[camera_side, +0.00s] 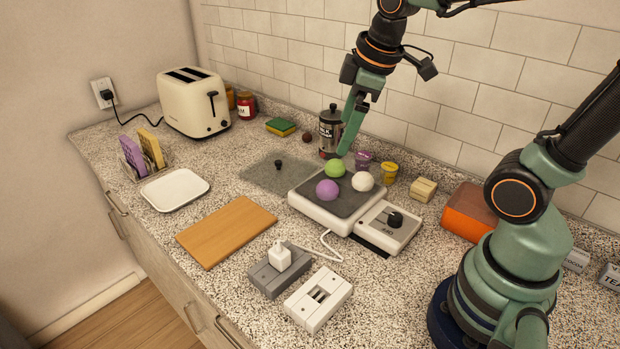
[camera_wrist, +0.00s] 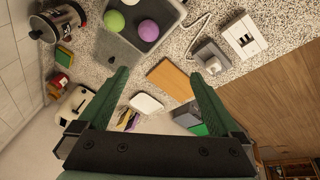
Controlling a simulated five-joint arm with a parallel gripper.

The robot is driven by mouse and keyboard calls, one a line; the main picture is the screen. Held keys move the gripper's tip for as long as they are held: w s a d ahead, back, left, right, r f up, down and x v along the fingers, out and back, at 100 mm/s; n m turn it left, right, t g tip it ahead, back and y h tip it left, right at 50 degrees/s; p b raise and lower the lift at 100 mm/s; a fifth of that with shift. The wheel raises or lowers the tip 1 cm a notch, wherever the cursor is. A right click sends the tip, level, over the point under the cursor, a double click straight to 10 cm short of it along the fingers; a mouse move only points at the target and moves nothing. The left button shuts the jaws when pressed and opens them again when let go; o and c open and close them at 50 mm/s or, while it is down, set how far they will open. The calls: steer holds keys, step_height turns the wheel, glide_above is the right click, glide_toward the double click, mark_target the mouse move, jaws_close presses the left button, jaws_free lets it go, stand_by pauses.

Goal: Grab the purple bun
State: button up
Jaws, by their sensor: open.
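The purple bun (camera_side: 327,190) is a round ball on the dark plate of a cream cooking appliance (camera_side: 318,212). It sits at the plate's near left, beside a green bun (camera_side: 335,168) and a white bun (camera_side: 362,181). My gripper (camera_side: 345,148) is above the back of the plate, apart from the buns, with fingers pointing down. In the wrist view my gripper (camera_wrist: 157,74) is open and empty. The purple bun (camera_wrist: 149,30) shows beyond the fingertips there, with the green bun (camera_wrist: 114,22) to its left.
A glass and metal jar (camera_side: 330,132) stands behind the plate. Purple and yellow cups (camera_side: 389,173) stand at its back right. A wooden board (camera_side: 226,230), a grey block with a white plug (camera_side: 279,268) and a white socket block (camera_side: 318,299) lie in front. A toaster (camera_side: 193,103) stands left.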

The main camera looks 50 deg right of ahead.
steer(key=w+d+f+n+g, duration=0.2)
steer(key=w+n, duration=0.2)
steer(key=n, duration=0.3)
steer(key=n+g, duration=0.2)
steer(key=n, duration=0.6)
glide_above(327, 182)
step_height(327, 182, down, 4)
steer(key=shift+n, duration=0.3)
steer(key=f, duration=0.7)
steer(key=shift+d+f, duration=0.15)
steer(key=shift+d, duration=0.05)
steer(key=shift+s+a+f, duration=0.1)
steer(key=shift+f, duration=1.2)
steer(key=shift+a+f, duration=0.1)
steer(key=shift+f, duration=1.2)
steer(key=c, duration=1.4)
steer(key=shift+c, duration=0.2)
steer(key=shift+r, duration=0.15)
